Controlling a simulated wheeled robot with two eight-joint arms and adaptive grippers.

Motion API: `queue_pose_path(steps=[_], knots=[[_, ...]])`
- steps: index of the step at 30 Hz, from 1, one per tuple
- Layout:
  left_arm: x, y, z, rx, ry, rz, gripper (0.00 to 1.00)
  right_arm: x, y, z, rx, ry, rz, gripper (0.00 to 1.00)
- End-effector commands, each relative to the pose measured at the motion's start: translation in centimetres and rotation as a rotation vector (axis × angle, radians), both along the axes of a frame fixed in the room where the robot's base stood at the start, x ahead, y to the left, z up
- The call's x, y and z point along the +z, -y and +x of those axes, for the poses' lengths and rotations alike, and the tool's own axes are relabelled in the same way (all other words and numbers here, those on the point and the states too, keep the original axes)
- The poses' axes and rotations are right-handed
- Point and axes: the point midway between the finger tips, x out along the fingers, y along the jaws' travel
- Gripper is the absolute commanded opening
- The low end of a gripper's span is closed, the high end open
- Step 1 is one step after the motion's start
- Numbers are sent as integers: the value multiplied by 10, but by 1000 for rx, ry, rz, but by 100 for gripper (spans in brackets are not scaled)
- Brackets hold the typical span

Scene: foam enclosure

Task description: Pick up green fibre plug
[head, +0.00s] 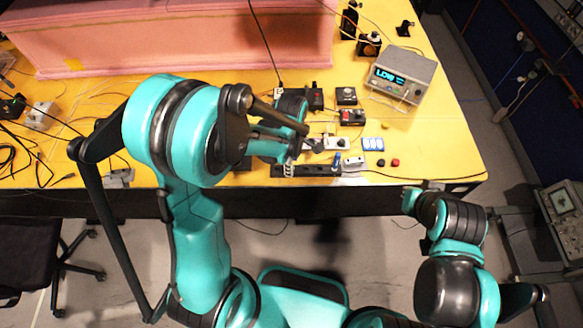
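I cannot make out a green fibre plug; it may be hidden behind my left arm or too small to tell. My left gripper (298,143) is over the front part of the yellow table (440,145), beside a small white device (337,143) and above a black rail (305,170). Its fingers are small and partly hidden by the arm, so I cannot tell whether they are open or hold something. My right arm is folded off the table's front edge at the right, and its fingers cannot be made out.
A small blue part (337,159), a blue-and-white block (373,143) and a red cap (395,162) lie near the front edge. A grey display unit (401,75) stands at the back right. A pink foam enclosure (180,40) fills the back left. Loose cables cross the left side.

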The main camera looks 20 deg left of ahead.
Motion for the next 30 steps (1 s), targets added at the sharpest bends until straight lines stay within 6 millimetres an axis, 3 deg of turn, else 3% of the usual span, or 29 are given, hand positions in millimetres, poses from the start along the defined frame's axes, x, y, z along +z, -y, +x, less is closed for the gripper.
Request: queue_pose_path(steps=[7,12,23,30], knots=[[-1,0,0,0,0,0,42,0,0,0,0,0,0,0],[-1,0,0,0,0,0,0,0,0,0,0,0,0,0],[-1,0,0,-1,0,0,0,0,0,0,0,0,0,0],[18,0,-1,-1,0,0,0,6,0,0,0,0,0,0]])
